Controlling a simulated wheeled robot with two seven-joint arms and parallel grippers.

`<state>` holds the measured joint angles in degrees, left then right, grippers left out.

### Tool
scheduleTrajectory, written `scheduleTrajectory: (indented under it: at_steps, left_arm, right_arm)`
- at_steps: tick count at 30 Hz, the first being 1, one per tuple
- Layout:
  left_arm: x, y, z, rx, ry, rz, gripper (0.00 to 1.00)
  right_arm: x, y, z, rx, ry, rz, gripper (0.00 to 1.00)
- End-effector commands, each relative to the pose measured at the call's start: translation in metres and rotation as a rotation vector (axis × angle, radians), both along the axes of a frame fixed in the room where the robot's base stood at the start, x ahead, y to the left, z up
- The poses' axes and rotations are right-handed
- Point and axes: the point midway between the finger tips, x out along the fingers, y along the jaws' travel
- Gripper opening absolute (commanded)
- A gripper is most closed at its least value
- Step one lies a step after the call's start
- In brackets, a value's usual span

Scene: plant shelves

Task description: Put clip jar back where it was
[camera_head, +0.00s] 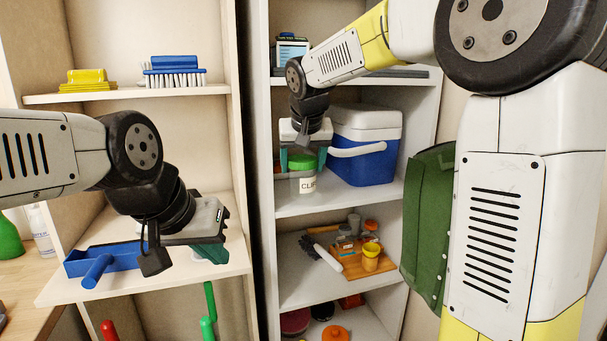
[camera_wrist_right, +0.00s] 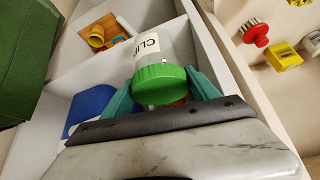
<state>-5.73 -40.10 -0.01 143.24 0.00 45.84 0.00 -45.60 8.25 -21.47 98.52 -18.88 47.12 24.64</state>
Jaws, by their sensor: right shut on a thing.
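The clip jar (camera_head: 307,184) is a clear jar with a green lid and a white label reading "CLIP". It is upright at the left part of the middle shelf (camera_head: 340,198) of the right unit. I cannot tell whether its base touches the shelf. My right gripper (camera_head: 303,164) is shut on the jar from above, one teal finger on each side. In the right wrist view the green lid (camera_wrist_right: 160,84) sits between the fingers. My left gripper (camera_head: 212,250) is over the left unit's lower shelf; its jaw opening is hidden.
A blue and white cooler box (camera_head: 365,150) stands just right of the jar. Below are a wooden tray (camera_head: 353,271) with small items and a dark brush (camera_head: 318,250). A blue dustpan (camera_head: 110,260) lies near my left gripper. Green cloth (camera_head: 428,220) hangs at right.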

Motion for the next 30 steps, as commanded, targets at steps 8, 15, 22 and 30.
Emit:
scheduleTrajectory:
  at_steps: [8,15,22,30]
  left_arm:
    - [0.0,0.0,0.0,0.0,0.0,0.0,0.0]
    - [0.0,0.0,0.0,0.0,0.0,0.0,0.0]
    - [0.0,0.0,0.0,0.0,0.0,0.0,0.0]
    - [0.0,0.0,0.0,0.0,0.0,0.0,0.0]
  right_arm:
    - [0.066,-0.003,-0.006,-0.001,-0.002,-0.002,0.19]
    - [0.084,-0.003,-0.008,0.0,-0.002,0.0,0.19]
    - [0.086,-0.002,-0.038,0.0,0.001,0.002,0.19]
    - [0.087,-0.003,-0.043,0.001,-0.002,0.001,0.19]
